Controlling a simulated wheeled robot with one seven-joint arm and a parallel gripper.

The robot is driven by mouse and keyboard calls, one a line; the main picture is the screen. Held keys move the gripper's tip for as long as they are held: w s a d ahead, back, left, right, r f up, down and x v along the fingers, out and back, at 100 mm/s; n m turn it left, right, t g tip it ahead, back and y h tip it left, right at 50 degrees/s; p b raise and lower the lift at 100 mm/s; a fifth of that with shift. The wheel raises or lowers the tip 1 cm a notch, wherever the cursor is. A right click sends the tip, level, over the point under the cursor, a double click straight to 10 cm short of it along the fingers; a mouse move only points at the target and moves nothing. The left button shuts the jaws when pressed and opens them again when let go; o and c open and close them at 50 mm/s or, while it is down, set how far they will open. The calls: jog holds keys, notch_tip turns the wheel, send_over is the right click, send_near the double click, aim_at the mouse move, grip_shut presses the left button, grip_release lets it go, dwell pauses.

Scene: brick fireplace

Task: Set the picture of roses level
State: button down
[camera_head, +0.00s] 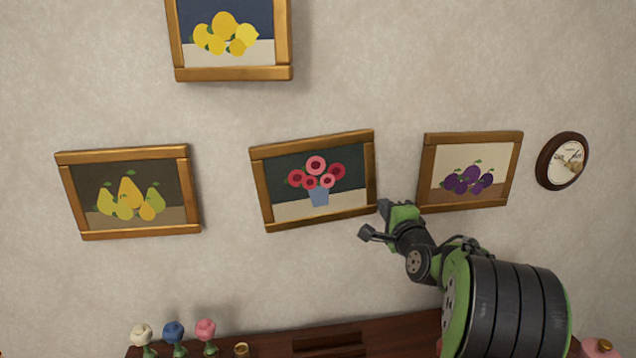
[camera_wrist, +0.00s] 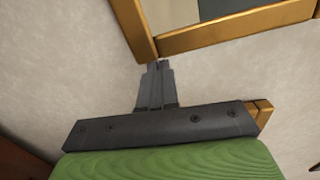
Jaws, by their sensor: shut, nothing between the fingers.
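The picture of roses (camera_head: 318,215), pink and red round flowers in a blue vase, hangs mid-wall in a gold frame. It is tilted, its right side higher than its left. My gripper (camera_head: 381,208) is shut and empty at the frame's lower right corner. In the wrist view the closed fingertips (camera_wrist: 157,66) meet the corner of a gold frame (camera_wrist: 149,46), which appears to be the roses frame seen turned. I cannot tell whether they touch it or stop just short.
The plum picture (camera_head: 430,170) hangs close to the right of my gripper, with a round clock (camera_head: 543,165) beyond. The pear picture (camera_head: 130,235) hangs left, the lemon picture (camera_head: 230,73) above. Below is a dark wooden mantel (camera_head: 270,345) with several flowers. Bare wall lies under the roses picture.

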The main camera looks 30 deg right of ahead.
jog(key=shift+w+a, duration=0.3)
jog(key=shift+a, duration=0.5)
dwell(0.4)
jog(key=s+b, duration=0.4)
jog(key=s, duration=0.4)
jog(key=shift+s+a+b, duration=0.15)
jog(key=shift+s+b, duration=0.05)
jog(key=shift+b, duration=0.2)
dwell(0.4)
